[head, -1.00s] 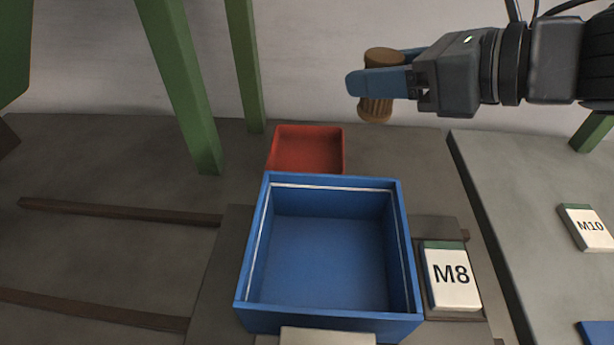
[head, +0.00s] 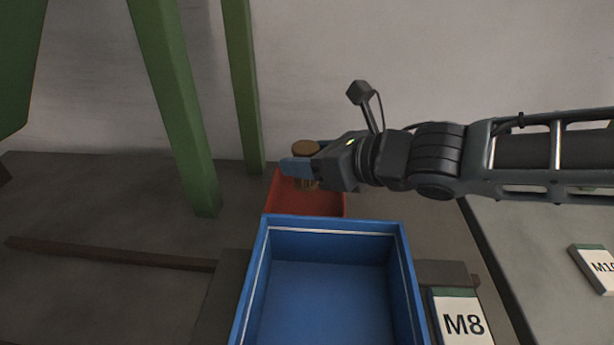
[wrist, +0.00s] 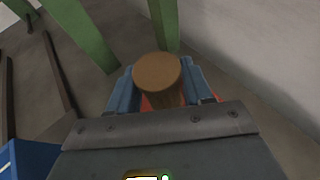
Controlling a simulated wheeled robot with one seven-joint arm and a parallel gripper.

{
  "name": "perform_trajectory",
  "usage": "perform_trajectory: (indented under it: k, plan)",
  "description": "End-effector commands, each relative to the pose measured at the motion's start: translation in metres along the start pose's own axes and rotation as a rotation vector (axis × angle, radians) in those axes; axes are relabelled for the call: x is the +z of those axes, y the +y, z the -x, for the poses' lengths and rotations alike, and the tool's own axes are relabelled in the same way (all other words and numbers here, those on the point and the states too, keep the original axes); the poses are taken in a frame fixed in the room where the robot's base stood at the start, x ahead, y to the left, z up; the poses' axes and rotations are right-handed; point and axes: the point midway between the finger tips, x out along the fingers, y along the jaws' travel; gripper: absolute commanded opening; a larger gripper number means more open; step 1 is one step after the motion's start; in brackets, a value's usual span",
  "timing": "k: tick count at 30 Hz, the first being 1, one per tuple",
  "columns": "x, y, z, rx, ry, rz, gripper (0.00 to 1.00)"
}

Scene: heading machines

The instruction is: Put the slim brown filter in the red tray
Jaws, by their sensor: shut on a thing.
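The slim brown filter (head: 306,147) is upright between the blue fingers of my gripper (head: 304,168), which is shut on it. In the wrist view the round top of the filter (wrist: 158,71) shows between the two fingers (wrist: 160,88). The red tray (head: 320,203) lies behind the blue bin. In the head view the filter and fingers overlap the back part of the tray. In the wrist view a bit of red shows below the filter. The height of the filter over the tray is hard to tell, and its lower end is partly hidden by a finger.
An open, empty blue bin (head: 325,300) stands in front of the red tray. Green posts (head: 176,110) rise left of my gripper, one of them (head: 241,90) close to the tray. A pale wall (head: 420,70) is behind. An M8 box (head: 462,318) stands right of the bin.

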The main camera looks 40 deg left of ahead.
Motion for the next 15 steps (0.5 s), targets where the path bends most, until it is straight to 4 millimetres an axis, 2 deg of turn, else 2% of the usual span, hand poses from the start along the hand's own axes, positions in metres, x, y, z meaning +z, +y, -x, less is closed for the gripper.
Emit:
perform_trajectory:
  k: [7,15]
  plan:
    - [-0.030,0.000,-0.012,0.000,0.001,-0.004,0.20]
    - [-0.036,0.000,-0.015,-0.001,-0.001,-0.001,0.20]
